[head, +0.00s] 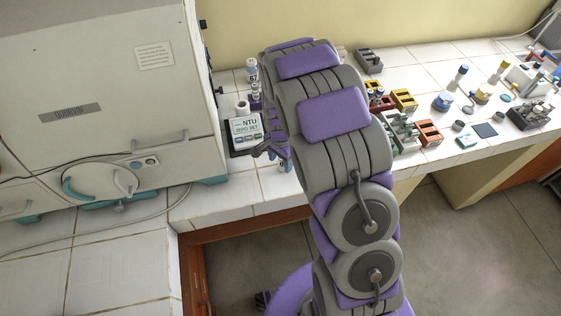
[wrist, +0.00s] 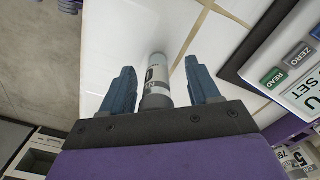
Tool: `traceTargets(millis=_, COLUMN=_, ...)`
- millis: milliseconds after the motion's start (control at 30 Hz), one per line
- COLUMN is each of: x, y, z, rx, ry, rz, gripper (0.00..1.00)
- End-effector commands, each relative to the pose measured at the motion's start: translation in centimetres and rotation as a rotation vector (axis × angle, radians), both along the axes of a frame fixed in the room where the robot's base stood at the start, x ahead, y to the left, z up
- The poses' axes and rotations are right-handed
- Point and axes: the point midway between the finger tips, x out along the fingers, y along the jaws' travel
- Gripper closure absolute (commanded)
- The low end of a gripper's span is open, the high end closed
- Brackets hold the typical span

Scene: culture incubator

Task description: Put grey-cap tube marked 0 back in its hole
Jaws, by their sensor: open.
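The tube (wrist: 157,75) stands between my gripper's two blue fingers in the wrist view. It has a white label with a dark mark that looks like 0, and a grey cap at the end nearest my palm. My gripper (wrist: 159,66) is open, with a visible gap on each side of the tube. In the head view my gripper (head: 284,162) is low over the white tiled counter, just right of the NTU meter (head: 245,127). A purple rack (head: 256,98) with labelled vials is behind the meter. The tube's hole cannot be made out.
The meter's panel (wrist: 300,85) is close at right in the wrist view. Labelled vials (wrist: 301,160) show at its lower right. A large white incubator (head: 105,85) stands at left. Yellow (head: 404,100) and orange (head: 428,133) racks stand right of my arm. The counter's front edge is close.

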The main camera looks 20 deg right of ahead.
Motion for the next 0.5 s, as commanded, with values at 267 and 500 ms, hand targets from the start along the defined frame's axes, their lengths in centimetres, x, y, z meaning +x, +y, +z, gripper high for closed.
traceTargets(millis=267, x=0.04, y=-0.08, z=0.10, rx=0.001, ry=-0.001, rz=0.000, gripper=0.50)
traceTargets(millis=500, x=0.05, y=0.00, z=0.11, rx=0.000, ry=-0.001, rz=0.000, gripper=0.73)
